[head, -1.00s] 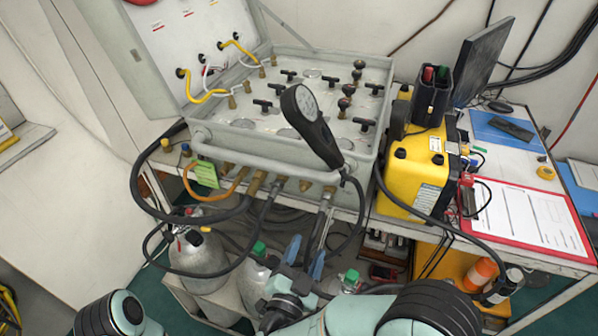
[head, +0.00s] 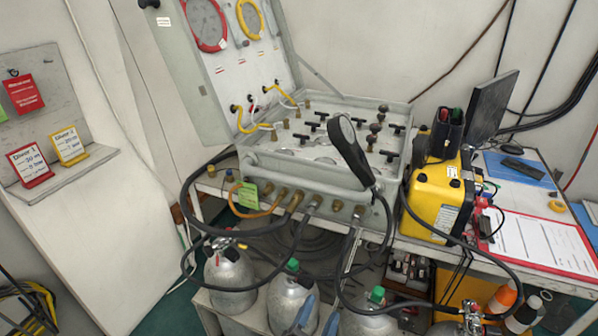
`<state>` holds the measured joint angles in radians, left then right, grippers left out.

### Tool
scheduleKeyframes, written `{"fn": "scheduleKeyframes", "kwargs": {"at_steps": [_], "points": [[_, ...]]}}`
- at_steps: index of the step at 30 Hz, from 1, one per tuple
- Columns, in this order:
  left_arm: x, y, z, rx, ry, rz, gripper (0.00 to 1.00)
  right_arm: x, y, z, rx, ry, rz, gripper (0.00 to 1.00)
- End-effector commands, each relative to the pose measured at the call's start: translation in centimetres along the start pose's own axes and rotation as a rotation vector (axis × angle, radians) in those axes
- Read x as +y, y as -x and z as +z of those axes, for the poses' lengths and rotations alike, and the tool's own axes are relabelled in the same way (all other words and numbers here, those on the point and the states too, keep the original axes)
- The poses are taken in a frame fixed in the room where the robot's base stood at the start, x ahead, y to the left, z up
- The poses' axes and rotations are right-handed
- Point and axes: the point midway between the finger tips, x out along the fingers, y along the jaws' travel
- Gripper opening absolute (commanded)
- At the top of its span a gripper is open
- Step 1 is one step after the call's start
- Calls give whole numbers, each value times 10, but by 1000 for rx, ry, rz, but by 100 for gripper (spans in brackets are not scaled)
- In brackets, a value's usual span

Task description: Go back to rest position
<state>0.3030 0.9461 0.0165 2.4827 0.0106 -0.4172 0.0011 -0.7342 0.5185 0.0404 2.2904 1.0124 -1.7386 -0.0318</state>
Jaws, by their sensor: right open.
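My right gripper (head: 318,317) shows only its blue fingertips at the bottom edge. They are apart with no object visible between them, in front of the grey cylinders. The rest of that arm is out of frame. My left gripper is not in view. The open grey air panel case (head: 310,173) stands on the bench above, with black valve handles on its face.
Grey cylinders (head: 230,280) stand under the bench with black hoses looping around them. A yellow unit (head: 435,200) and a red clipboard (head: 540,243) are on the right. Diver cards (head: 30,165) stand on the left ledge. Floor at lower left is partly clear.

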Motion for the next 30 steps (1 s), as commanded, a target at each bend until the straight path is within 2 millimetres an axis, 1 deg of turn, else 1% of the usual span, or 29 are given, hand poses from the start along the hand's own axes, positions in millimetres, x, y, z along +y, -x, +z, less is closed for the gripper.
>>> {"fn": "scheduleKeyframes", "kwargs": {"at_steps": [3, 5, 7, 8, 9, 11, 12, 13, 14, 15, 17, 18, 20, 21, 24, 25, 27, 30], "points": [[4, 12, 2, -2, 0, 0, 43, 21, -19, 31, -124, 66, 0, 55], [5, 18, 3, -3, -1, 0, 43, 35, -26, 50, -203, 99, -1, 55], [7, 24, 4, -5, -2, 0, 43, 54, -32, 72, -303, 136, 3, 55], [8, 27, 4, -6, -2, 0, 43, 63, -33, 82, -350, 153, 6, 55], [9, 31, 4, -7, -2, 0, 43, 77, -33, 96, -417, 174, 12, 55], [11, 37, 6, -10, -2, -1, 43, 102, -31, 117, -529, 207, 26, 55], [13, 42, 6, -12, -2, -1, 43, 120, -26, 130, -612, 227, 38, 55], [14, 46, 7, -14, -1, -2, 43, 135, -22, 140, -679, 241, 50, 55], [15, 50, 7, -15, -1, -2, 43, 151, -14, 150, -754, 255, 63, 55], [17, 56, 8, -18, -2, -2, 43, 174, -2, 162, -859, 269, 83, 55], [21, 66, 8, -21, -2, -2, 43, 208, 24, 177, -1028, 282, 117, 55], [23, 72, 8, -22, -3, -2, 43, 228, 44, 183, -1141, 284, 138, 55], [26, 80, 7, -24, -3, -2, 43, 252, 76, 188, -1297, 277, 165, 55], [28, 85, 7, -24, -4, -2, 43, 265, 98, 188, -1393, 269, 181, 55], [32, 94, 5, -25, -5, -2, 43, 286, 143, 184, -1586, 240, 208, 55], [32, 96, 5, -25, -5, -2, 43, 290, 154, 182, -1630, 232, 212, 55], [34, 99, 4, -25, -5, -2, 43, 296, 174, 178, -1710, 216, 219, 55], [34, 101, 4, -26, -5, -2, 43, 300, 188, 174, -1768, 204, 222, 55]]}}
